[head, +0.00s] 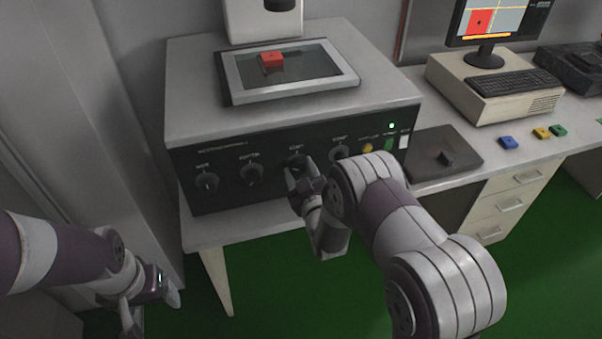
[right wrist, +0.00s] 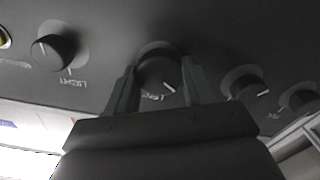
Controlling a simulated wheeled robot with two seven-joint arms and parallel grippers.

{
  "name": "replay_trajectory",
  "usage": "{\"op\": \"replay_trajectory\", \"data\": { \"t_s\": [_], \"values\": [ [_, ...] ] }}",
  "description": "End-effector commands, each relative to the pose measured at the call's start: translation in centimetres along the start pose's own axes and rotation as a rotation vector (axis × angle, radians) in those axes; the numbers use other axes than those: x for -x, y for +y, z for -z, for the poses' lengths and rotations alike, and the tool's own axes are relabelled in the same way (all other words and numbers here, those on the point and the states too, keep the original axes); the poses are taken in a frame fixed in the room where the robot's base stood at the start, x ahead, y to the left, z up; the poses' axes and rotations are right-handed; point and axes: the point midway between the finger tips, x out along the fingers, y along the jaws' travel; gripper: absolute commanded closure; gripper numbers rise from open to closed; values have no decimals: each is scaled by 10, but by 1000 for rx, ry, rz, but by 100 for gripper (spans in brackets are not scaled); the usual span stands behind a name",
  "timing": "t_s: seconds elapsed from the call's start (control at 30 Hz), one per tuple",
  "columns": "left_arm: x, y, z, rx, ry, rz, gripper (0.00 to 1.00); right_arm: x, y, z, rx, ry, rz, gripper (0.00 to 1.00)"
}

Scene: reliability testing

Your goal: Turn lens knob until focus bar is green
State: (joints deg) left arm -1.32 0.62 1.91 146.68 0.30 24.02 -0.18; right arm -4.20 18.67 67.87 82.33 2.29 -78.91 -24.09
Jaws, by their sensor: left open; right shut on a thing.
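The black control panel (head: 222,190) of the grey machine carries a row of black knobs. My right gripper (head: 301,172) is at the third knob from the left (head: 297,160). In the right wrist view its two fingers stand on either side of that knob (right wrist: 157,72) and grip it; a white pointer line shows on its face. My left gripper (head: 152,308) is open and empty at lower left, away from the panel.
A red block (head: 271,59) sits on the glass stage on top of the machine. Another knob (right wrist: 56,45) is beside the gripped one in the wrist view. A dark pad (head: 432,167), keyboard (head: 500,82) and coloured blocks (head: 508,142) are to the right.

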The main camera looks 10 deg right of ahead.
Motion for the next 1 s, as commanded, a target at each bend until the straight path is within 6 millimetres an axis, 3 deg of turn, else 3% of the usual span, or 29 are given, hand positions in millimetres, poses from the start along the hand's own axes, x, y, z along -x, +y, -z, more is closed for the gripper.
{"op": "replay_trajectory", "data": {
  "t_s": [0.43,1.0],
  "values": [
    [-7,0,-1,0,0,0,22,1,-1,-2,222,-3,2,78],
    [-7,0,-1,0,0,0,22,1,-1,-2,256,-4,2,78]
  ]
}}
